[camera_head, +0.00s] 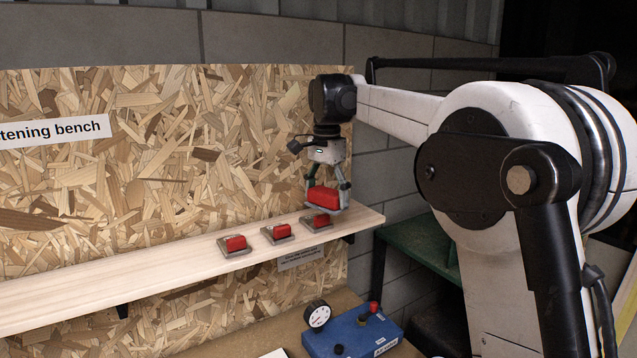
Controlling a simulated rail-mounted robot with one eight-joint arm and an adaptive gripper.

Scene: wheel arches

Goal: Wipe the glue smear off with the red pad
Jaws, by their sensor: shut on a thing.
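My gripper (325,188) is shut on a red pad (323,199) and holds it above the right end of the wooden shelf (130,278). I cannot make out a glue smear in this view.
A chipboard panel (130,160) stands behind the shelf. A small label (300,258) hangs at the shelf's front edge. Below are a blue box (352,336) with a red knob and a round gauge (317,315). The shelf's left part is clear.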

